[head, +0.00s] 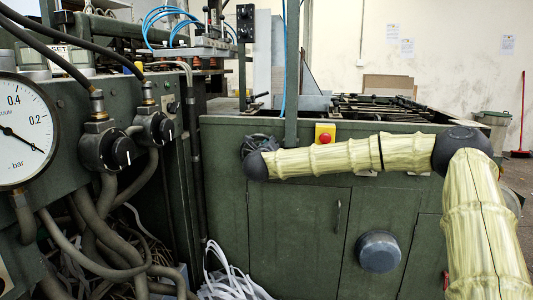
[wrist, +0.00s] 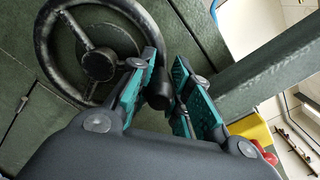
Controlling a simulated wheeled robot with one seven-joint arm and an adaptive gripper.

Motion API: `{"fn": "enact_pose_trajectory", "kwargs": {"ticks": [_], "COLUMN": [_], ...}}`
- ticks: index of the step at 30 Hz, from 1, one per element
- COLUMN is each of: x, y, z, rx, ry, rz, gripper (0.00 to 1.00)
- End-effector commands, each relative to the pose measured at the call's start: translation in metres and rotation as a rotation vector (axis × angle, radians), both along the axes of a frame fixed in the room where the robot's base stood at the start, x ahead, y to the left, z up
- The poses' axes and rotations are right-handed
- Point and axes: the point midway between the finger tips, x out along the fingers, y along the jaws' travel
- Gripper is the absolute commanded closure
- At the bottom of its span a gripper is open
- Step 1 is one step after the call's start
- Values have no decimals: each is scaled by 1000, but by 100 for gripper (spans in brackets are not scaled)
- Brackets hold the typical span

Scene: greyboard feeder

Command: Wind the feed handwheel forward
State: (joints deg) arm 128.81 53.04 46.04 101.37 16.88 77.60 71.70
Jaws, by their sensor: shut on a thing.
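The feed handwheel shows in the wrist view as a dark, worn metal wheel with spokes and a round hub (wrist: 99,65), mounted on the green machine front. A short black handle (wrist: 160,94) stands out from the right side of its rim. My gripper (wrist: 166,62) has its two teal-padded fingers on either side of this handle and is shut on it. In the head view my gripper (head: 258,148) is small and dark at the upper left of the green cabinet. There the end of my arm hides most of the wheel.
A pressure gauge (head: 22,130), black knobs (head: 123,151) and hoses crowd the left. A round blue-grey knob (head: 379,251) juts from the cabinet doors below. White strips (head: 228,278) lie on the floor.

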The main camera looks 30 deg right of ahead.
Motion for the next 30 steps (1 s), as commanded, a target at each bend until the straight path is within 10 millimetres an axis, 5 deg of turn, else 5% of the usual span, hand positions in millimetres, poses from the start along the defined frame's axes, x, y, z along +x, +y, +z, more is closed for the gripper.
{"fn": "enact_pose_trajectory", "kwargs": {"ticks": [30], "x": [-7], "y": [-9], "z": [-15], "rx": [194], "ry": [-161], "rz": [-2], "gripper": [100]}}
